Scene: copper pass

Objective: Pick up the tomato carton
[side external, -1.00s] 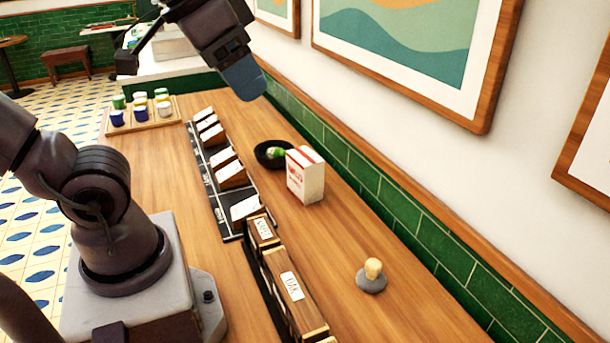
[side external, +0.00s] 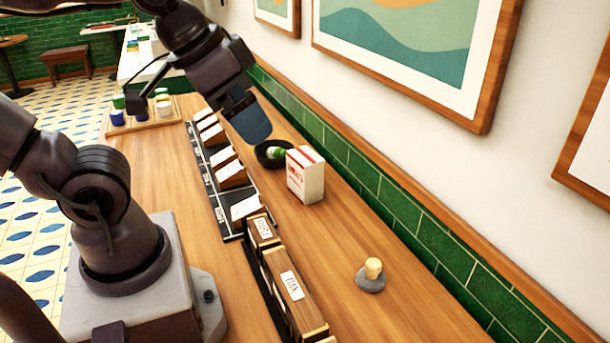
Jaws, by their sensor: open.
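The carton (side external: 306,177) is a white box with red on its top and red lettering on its side. It stands upright on the wooden counter, right of the middle row of cards. My gripper (side external: 250,124) is above the counter, up and left of the carton and apart from it. I see its blue fingertip part from the side, pointing down. Nothing shows held in it.
A black bowl (side external: 268,154) with a green and white item sits just behind the carton. Card holders on a black strip (side external: 227,215) and wooden boxes (side external: 291,285) run along the left. A stone-based knob (side external: 371,277) stands nearer. A wooden tray (side external: 176,112) holds several cups.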

